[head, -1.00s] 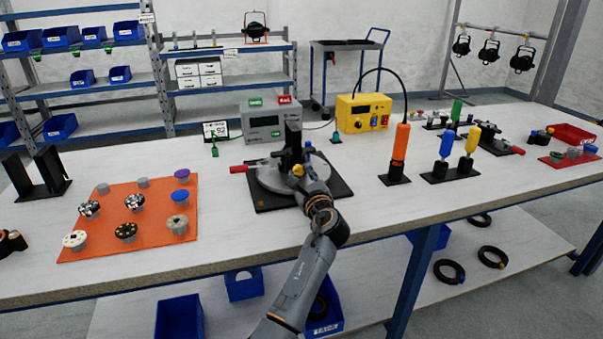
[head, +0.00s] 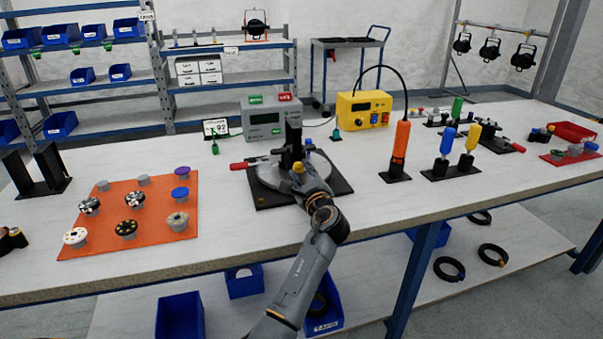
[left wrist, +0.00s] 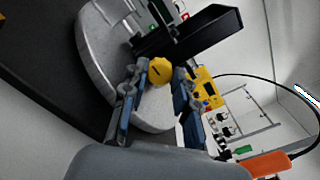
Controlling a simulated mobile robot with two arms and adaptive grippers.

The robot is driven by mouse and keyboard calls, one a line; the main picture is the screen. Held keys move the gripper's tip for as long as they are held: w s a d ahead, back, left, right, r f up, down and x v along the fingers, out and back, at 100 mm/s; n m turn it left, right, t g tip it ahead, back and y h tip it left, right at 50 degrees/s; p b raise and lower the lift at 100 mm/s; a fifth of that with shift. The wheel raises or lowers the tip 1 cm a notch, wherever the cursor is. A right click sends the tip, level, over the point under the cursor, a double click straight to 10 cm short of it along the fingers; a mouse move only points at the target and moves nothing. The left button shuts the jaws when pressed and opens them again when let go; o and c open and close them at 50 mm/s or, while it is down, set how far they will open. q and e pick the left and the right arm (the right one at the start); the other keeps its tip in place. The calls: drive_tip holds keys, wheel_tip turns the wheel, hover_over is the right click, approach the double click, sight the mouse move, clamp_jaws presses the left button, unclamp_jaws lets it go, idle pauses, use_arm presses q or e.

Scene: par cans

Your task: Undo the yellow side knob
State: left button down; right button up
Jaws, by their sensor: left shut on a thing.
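The yellow side knob (left wrist: 159,70) sits on the side of a round grey fixture (left wrist: 95,55), beside a black upright block (left wrist: 205,38). In the head view the knob (head: 298,167) shows as a small yellow spot just beyond my left gripper (head: 302,178). In the left wrist view my left gripper (left wrist: 160,76) has its two blue-grey fingers on either side of the knob, shut on it at the tips. The finger contact is partly hidden in the head view. My right gripper is not in view.
The fixture stands on a black base plate (head: 262,202) with a red-tipped handle (head: 238,166) at left. An orange mat (head: 75,247) with several discs lies left. A grey meter (head: 262,122), a yellow unit (head: 361,112) and an orange tool (head: 400,145) stand behind and right.

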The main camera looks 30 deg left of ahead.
use_arm(q)
drive_tip(key=c, duration=1)
unclamp_jaws()
drive_tip(key=shift+s+d+f, duration=0.1)
drive_tip(key=shift+s+d, duration=0.15)
drive_tip(key=v, duration=0.7)
drive_tip(key=shift+d+r, duration=0.1)
drive_tip(key=shift+r, duration=0.1)
